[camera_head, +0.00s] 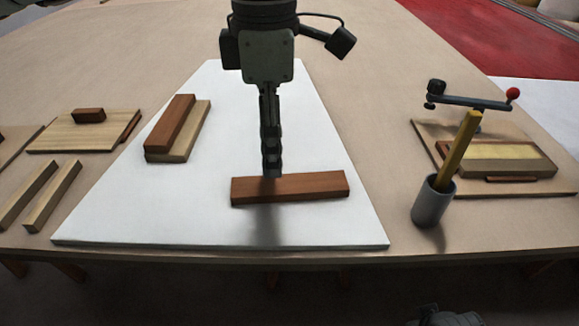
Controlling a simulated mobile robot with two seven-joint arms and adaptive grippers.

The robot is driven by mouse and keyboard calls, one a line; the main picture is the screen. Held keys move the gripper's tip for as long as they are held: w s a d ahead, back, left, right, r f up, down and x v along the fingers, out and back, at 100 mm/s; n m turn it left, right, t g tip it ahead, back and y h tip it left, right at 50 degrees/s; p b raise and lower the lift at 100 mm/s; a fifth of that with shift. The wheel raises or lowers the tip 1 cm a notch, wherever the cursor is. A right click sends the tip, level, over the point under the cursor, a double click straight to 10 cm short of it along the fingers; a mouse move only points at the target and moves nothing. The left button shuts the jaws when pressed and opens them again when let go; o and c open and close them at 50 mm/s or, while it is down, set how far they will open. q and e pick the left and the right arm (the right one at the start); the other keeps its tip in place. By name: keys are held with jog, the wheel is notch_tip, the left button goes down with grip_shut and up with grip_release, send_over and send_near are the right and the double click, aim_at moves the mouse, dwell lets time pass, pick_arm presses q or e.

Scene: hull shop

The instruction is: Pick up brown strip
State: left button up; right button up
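A brown strip (310,187) lies crosswise on the white board (210,222), near its front edge. My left gripper (271,172) points straight down from the top of the head view, with its fingertips at the strip's far edge, left of its middle. The fingers show edge-on, one in line with the other, so their gap is hidden. I cannot tell whether they touch the strip. Another brown strip (170,122) lies on a lighter tan block (191,138) at the board's left side.
A grey cup (432,203) holding a yellow stick (460,150) stands right of the board. Behind it are a clamp-like tool (470,102) with a red knob and a wooden panel (515,188) with strips. Two light strips (52,197) and a small panel (70,135) lie left.

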aim_at(276, 184)
pick_arm(q)
jog(key=f, duration=0.7)
jog(key=shift+d+p, duration=0.25)
jog(key=shift+p, duration=0.15)
pick_arm(e)
jog(key=shift+s+a+f, duration=0.1)
jog(key=shift+a+f, duration=0.05)
jog(key=shift+f, duration=0.45)
jog(key=shift+s+a+f, duration=0.1)
jog(key=shift+f, duration=0.45)
pick_arm(q)
jog(key=shift+c, duration=0.5)
jog(key=c, duration=1.2)
pick_arm(e)
jog(key=shift+w+d, duration=0.1)
jog(key=shift+d, duration=0.1)
